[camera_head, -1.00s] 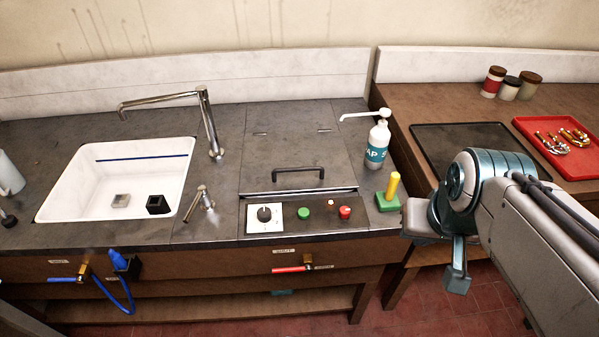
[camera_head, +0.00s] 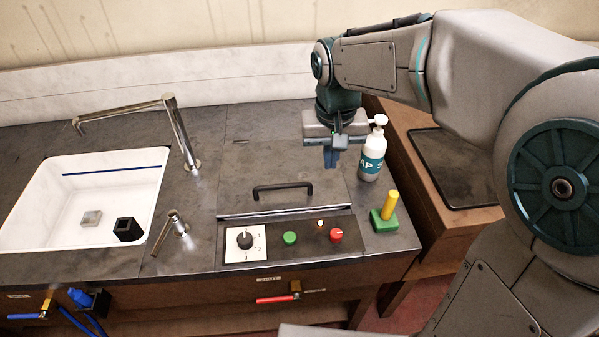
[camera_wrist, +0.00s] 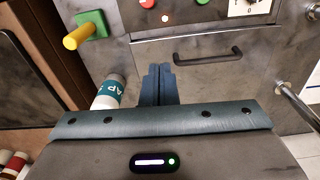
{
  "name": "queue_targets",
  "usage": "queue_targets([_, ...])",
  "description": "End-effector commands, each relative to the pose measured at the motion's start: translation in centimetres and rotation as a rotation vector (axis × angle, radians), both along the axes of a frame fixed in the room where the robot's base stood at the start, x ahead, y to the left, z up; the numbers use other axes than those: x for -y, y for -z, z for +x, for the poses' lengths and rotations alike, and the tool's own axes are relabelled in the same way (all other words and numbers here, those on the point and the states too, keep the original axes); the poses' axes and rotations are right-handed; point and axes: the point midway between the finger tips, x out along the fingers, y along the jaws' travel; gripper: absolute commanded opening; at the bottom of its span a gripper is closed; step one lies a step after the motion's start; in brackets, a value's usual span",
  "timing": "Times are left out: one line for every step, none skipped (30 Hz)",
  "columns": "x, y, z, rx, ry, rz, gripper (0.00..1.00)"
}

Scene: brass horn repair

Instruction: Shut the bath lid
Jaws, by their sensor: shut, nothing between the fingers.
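The bath lid (camera_head: 260,168) is a dark grey panel in the worktop with a black bar handle (camera_head: 283,190) near its front edge. It lies flat, about level with the counter, with a bright metal strip along its front. The lid (camera_wrist: 225,80) and handle (camera_wrist: 208,55) also show in the wrist view. My gripper (camera_head: 331,165) is shut and empty, fingers pointing down over the lid's right rear part, behind and right of the handle. In the wrist view its fingers (camera_wrist: 158,72) are together, apart from the handle. My gripper hides part of the lid's right rear.
A soap bottle (camera_head: 372,155) stands just right of my gripper. A green block with a yellow peg (camera_head: 386,212) stands front right. A control panel with a dial (camera_head: 245,241) and buttons lies before the lid. A sink (camera_head: 40,215) and taps (camera_head: 180,135) are left.

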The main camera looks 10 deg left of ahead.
Motion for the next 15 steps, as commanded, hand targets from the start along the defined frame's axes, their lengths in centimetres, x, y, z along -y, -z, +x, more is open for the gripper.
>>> queue_targets([-1.8, 1.0, 0.8, -0.024, -0.019, -0.002, 0.00])
queue_targets([-2.7, 1.3, 1.1, -0.035, -0.026, -0.003, 0.00])
queue_targets([-3.8, 1.8, 1.5, -0.050, -0.035, -0.004, 0.00])
queue_targets([-4.5, 2.1, 1.7, -0.060, -0.040, -0.005, 0.00])
queue_targets([-5.1, 2.4, 1.9, -0.068, -0.044, -0.005, 0.00])
queue_targets([-5.9, 2.7, 2.2, -0.076, -0.049, -0.005, 0.00])
queue_targets([-6.3, 2.9, 2.3, -0.083, -0.052, -0.007, 0.00])
queue_targets([-6.7, 3.0, 2.3, -0.087, -0.055, -0.006, 0.00])
queue_targets([-7.2, 3.2, 2.4, -0.092, -0.057, -0.006, 0.00])
queue_targets([-7.4, 3.4, 2.5, -0.096, -0.058, -0.007, 0.00])
queue_targets([-7.5, 3.5, 2.5, -0.098, -0.059, -0.008, 0.00])
queue_targets([-7.7, 3.7, 2.5, -0.100, -0.060, -0.008, 0.00])
queue_targets([-7.7, 3.9, 2.5, -0.101, -0.060, -0.008, 0.00])
queue_targets([-7.7, 4.2, 2.5, -0.101, -0.060, -0.008, 0.00])
queue_targets([-7.7, 4.6, 2.5, -0.102, -0.060, -0.008, 0.00])
